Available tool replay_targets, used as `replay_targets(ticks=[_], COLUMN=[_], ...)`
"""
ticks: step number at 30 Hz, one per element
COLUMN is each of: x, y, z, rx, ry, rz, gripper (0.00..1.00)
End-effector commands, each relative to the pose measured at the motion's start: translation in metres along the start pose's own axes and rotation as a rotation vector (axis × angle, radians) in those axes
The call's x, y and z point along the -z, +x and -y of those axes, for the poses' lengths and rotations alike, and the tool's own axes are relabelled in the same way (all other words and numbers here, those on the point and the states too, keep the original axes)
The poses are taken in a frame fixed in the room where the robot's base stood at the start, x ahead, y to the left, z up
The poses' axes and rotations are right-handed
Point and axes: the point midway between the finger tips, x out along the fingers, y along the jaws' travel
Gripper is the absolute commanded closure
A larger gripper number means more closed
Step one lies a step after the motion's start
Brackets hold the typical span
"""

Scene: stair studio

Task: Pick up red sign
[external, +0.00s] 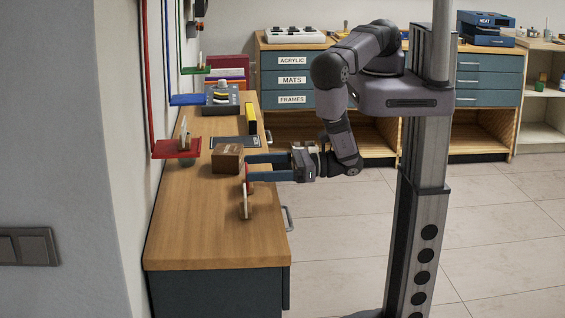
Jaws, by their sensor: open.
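A thin upright red piece, which looks like the red sign (249,187), stands near the front right edge of the wooden counter. I see it almost edge-on, so its face does not show. My gripper (248,167) reaches in from the right, low over the counter, with its two dark blue fingers apart. The fingertips are right at the red piece, and the near finger hides part of it. I cannot tell whether they touch it.
A second thin, pale upright piece (245,206) stands just nearer the camera. A brown box (228,158) sits just left of the fingertips. A red wall shelf (176,149) juts over the counter's left side. The counter's near end (205,240) is clear.

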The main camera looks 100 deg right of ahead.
Motion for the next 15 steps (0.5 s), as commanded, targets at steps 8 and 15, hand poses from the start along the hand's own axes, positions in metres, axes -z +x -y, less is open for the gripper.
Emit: replay_targets(ticks=[8,15], x=[-0.0002,0.0000], y=[0.0021,0.0019], z=[0.0001,0.0002], rx=[0.000,0.000], ry=[0.000,0.000], rz=[0.000,0.000], gripper=[0.16,0.59])
